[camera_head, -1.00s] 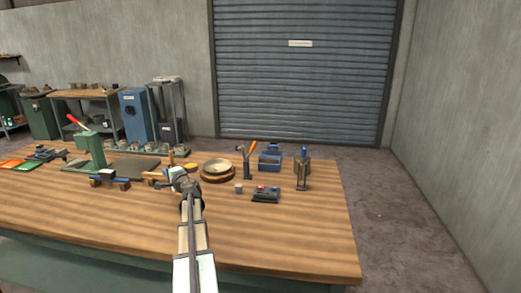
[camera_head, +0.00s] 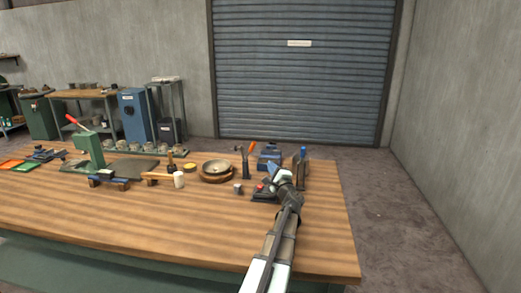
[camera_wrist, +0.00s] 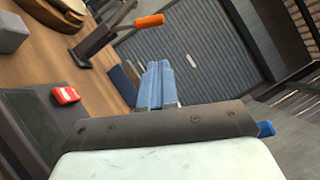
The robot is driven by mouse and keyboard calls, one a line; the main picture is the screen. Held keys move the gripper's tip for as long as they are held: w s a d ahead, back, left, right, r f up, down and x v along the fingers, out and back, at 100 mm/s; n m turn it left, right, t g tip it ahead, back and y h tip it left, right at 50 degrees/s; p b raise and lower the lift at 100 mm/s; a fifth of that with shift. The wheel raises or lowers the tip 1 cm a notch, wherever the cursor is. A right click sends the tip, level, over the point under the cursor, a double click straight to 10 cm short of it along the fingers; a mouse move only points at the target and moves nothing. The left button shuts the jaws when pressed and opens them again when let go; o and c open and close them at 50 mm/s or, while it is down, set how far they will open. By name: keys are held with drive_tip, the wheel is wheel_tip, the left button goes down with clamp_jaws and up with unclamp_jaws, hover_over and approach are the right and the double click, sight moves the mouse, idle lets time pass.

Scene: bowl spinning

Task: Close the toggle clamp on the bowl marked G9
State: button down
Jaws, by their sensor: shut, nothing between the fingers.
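A pale bowl (camera_head: 217,165) sits on a round wooden base (camera_head: 216,178) near the middle of the bench. Its marking is too small to read. Just right of it, a dark upright fixture with an orange handle (camera_head: 252,147) stands on the bench; it looks like a toggle clamp. The orange handle also shows at the top of the wrist view (camera_wrist: 150,20), sticking out sideways from a dark post. My gripper (camera_head: 282,176) is shut and empty, right of the bowl and clamp, over the dark box with a red button. Its blue fingers lie together in the wrist view (camera_wrist: 156,80).
The dark box (camera_head: 262,194) and a small grey block (camera_head: 238,188) lie near my gripper. A blue bin (camera_head: 268,157) and a blue-topped stand (camera_head: 303,160) are behind and right. A mallet (camera_head: 178,180) lies left of the bowl. The bench front is clear.

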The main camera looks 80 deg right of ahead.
drive_tip(key=r+x, duration=0.1)
drive_tip(key=x, duration=1.1)
drive_tip(key=shift+w+a, duration=0.25)
drive_tip(key=shift+a, duration=0.1)
drive_tip(key=shift+w+r, duration=0.1)
drive_tip(key=shift+r, duration=0.15)
drive_tip(key=w+n+g+y, duration=0.4)
drive_tip(key=w+n, duration=0.7)
drive_tip(key=w, duration=0.3)
drive_tip(key=shift+w+r+g+y, duration=0.25)
drive_tip(key=shift+g+y, duration=0.05)
drive_tip(key=shift+y, duration=0.2)
